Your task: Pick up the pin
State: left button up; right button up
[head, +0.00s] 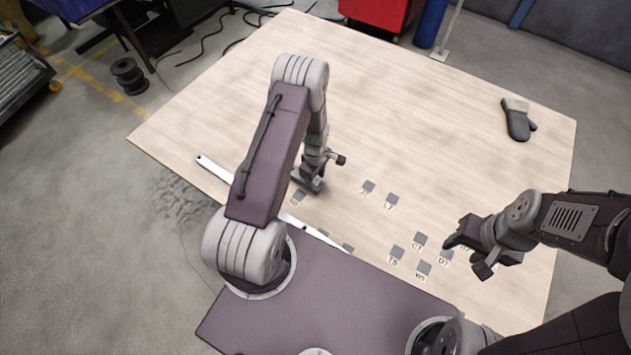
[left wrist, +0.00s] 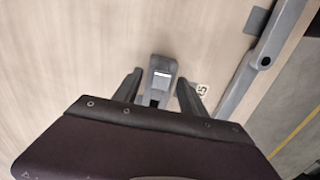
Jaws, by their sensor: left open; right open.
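My left gripper (head: 318,176) is open and low over the table, left of the middle in the head view. In the left wrist view its two dark fingers stand apart on either side of a small grey piece (left wrist: 161,72) with a pale stripe; nothing shows the fingers touching it. I cannot tell whether this piece is the pin. A long pale bar (head: 215,167) lies on the table, partly hidden behind my left arm; it also shows at right in the left wrist view (left wrist: 268,50). My right gripper (head: 467,257) is open and empty above the table's right part.
Several small grey plates with printed labels lie on the table (head: 440,110), including two near the middle (head: 368,187) (head: 391,200) and a cluster (head: 420,240) beside my right gripper. A dark glove (head: 517,120) lies at far right. The far half is mostly clear.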

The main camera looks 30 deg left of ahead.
aim_at(316, 180)
pick_arm(q)
jog(key=shift+s+r, duration=0.1)
grip_shut()
jog(key=shift+r, duration=0.25)
notch_tip(316, 180, up, 4)
jog(key=shift+f+b, duration=0.1)
jog(key=shift+b, duration=0.2)
jog(key=s+d+r, duration=0.5)
jog(key=d+r, duration=0.1)
jog(key=d, duration=0.4)
jog(key=shift+d+r+b, duration=0.3)
jog(key=shift+r+b, duration=0.05)
jog(key=shift+w, duration=0.1)
